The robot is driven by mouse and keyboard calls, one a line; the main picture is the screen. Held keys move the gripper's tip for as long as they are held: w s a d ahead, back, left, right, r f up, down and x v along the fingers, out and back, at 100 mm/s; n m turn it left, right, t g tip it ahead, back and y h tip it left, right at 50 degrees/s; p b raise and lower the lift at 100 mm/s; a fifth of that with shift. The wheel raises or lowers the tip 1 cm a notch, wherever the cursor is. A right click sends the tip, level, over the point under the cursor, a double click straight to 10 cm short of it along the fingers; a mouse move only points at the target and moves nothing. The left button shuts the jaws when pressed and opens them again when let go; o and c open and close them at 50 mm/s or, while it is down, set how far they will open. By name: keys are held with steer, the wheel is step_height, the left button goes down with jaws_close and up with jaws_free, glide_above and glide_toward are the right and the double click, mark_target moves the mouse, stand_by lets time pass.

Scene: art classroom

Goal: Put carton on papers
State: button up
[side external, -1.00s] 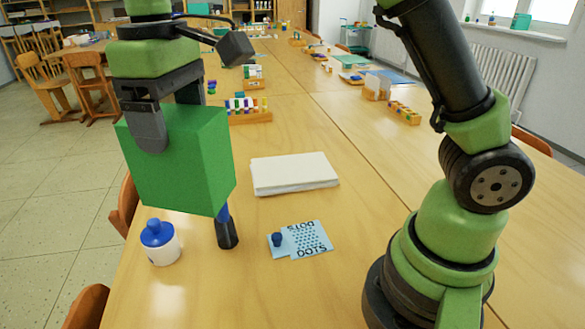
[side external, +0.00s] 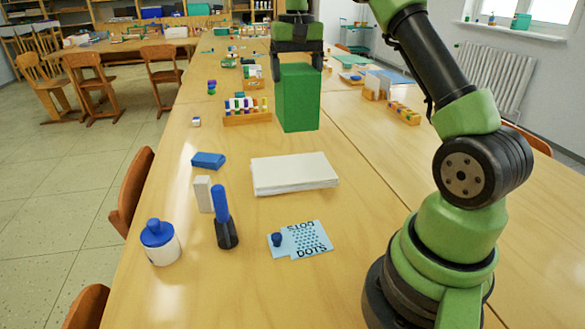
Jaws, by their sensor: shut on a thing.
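The carton is a green box (side external: 298,98), held upright by my gripper (side external: 297,62), which is shut on its top. In the side external view it appears above the table, behind the papers; its exact height and distance are hard to tell. The papers are a thick white stack (side external: 294,174) lying flat in the middle of the table. Nothing lies on the stack, and its top is fully in view.
A rack of coloured bottles (side external: 246,111) stands behind.

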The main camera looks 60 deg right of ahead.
step_height(320, 180, down, 14)
stand_by(0.6)
steer(key=o, duration=1.5)
steer(key=shift+f, duration=0.1)
steer(key=shift+o, duration=0.2)
step_height(320, 180, up, 12)
steer(key=shift+a+r, duration=0.1)
steer(key=s+a+r+n+t, duration=0.2)
steer(key=s+a+r, duration=0.1)
steer(key=a+r, duration=0.5)
steer(key=s+a+f+n+t+y, duration=0.1)
steer(key=s+a+t, duration=0.4)
steer(key=s+a, duration=0.8)
steer(key=s+n+y, duration=0.1)
steer(key=s+n, duration=0.1)
steer(key=s, duration=0.2)
steer(key=shift+a, duration=0.4)
